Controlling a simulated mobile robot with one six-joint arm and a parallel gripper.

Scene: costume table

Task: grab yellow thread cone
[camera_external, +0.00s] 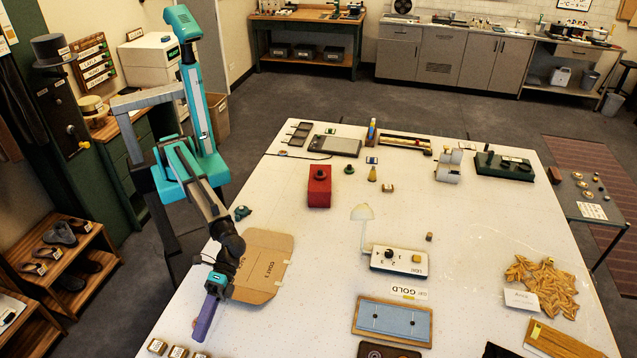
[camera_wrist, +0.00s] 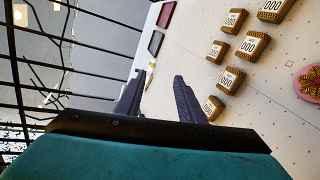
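The yellow thread cone (camera_external: 372,174) stands upright on the white table, small, near the middle of its far half in the external view. My gripper (camera_external: 202,330) is low over the near left edge of the table, far from the cone. In the wrist view the two dark fingers of my gripper (camera_wrist: 160,88) stand apart, with nothing seen held between them. I cannot make out the cone in the wrist view.
A dark green spool (camera_external: 349,169) and a red box (camera_external: 319,187) stand left of the cone. Labelled blocks (camera_wrist: 230,80) sit beside my gripper. Cardboard (camera_external: 262,262) lies near my arm.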

